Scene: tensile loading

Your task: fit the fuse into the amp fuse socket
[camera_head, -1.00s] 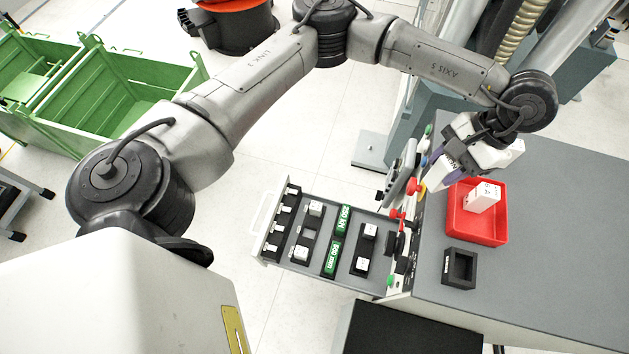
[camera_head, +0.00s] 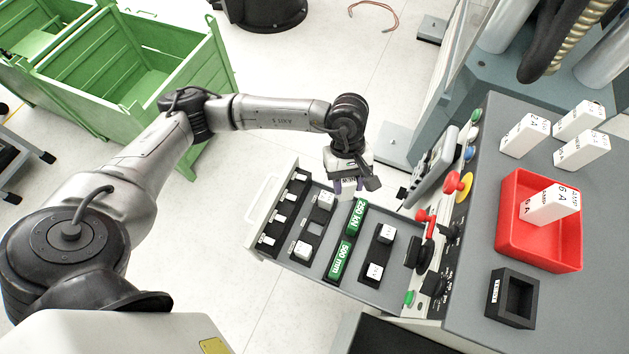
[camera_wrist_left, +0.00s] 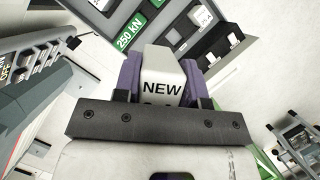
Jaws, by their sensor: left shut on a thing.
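My left gripper (camera_head: 348,190) is over the far end of the open drawer, near the green 250 kN label. In the left wrist view its purple fingers (camera_wrist_left: 160,78) are shut on a white fuse marked NEW (camera_wrist_left: 162,72). The fuse's lower end is hidden. The drawer (camera_head: 385,298) holds black socket strips, several with white fuses. I cannot read which socket is marked amp. My right gripper is not in view.
A red tray (camera_head: 510,245) holding a white 6 A block (camera_head: 550,205) stands on the grey cabinet top, beside an empty black holder (camera_head: 495,302). White blocks (camera_head: 525,135) stand behind. Red knobs and levers (camera_head: 430,222) stick out right of the drawer.

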